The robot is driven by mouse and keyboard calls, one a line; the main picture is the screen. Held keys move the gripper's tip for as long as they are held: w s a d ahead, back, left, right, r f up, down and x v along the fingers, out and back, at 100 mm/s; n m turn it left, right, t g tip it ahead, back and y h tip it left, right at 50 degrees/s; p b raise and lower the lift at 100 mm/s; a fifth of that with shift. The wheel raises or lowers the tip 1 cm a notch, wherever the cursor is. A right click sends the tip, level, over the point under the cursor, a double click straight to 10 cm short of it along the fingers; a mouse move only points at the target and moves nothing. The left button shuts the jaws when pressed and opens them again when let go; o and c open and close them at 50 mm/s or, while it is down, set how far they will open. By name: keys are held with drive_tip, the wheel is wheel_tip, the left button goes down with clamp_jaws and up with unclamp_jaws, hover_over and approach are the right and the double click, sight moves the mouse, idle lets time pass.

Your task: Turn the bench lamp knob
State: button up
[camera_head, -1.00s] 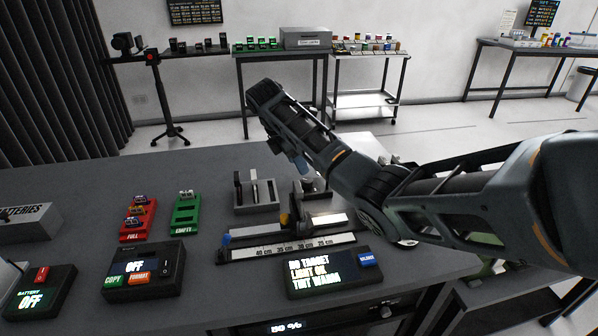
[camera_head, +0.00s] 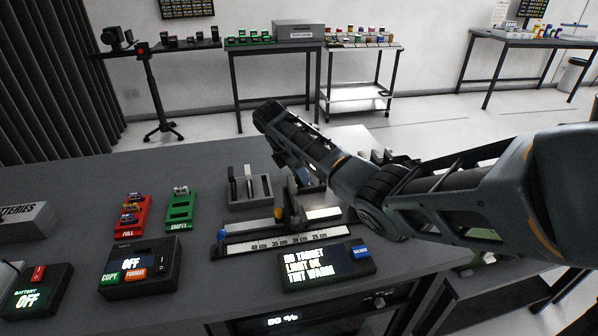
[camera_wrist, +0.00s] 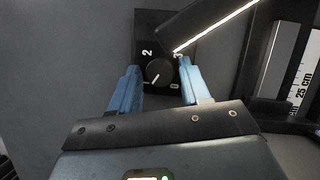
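The black lamp knob (camera_wrist: 159,72) shows in the wrist view, round with a white pointer line, on a dark base with the figures 2 and 3 beside it. Its pointer slants toward the lower left. My gripper (camera_wrist: 159,68) is open, with one blue finger on each side of the knob and a visible gap to it. A dark bar with a bright strip (camera_wrist: 215,27), seemingly the lamp's arm, crosses at the upper right. In the head view my gripper (camera_head: 304,177) is low over the bench, and my arm hides the knob there.
A ruler rail (camera_head: 285,241) and a lit display (camera_head: 318,268) lie in front of my gripper. A grey slotted holder (camera_head: 250,194) stands to its left. Red (camera_head: 130,217) and green (camera_head: 180,212) racks and a control box (camera_head: 138,268) are farther left.

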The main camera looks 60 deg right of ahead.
drive_tip(key=c, duration=0.8)
drive_tip(key=shift+o, duration=0.2)
drive_tip(key=shift+w+d+m+g+y, duration=0.1)
drive_tip(key=shift+m+g+y, duration=0.3)
drive_tip(key=shift+m, duration=1.1)
drive_tip(key=o, duration=1)
drive_tip(key=shift+o, duration=0.2)
drive_tip(key=v, duration=0.6)
drive_tip(key=shift+w+r+b, duration=0.2)
drive_tip(key=shift+b, duration=0.2)
drive_tip(key=shift+w+a+r, duration=0.15)
drive_tip(key=shift+a+r, duration=0.15)
drive_tip(key=shift+r, duration=0.3)
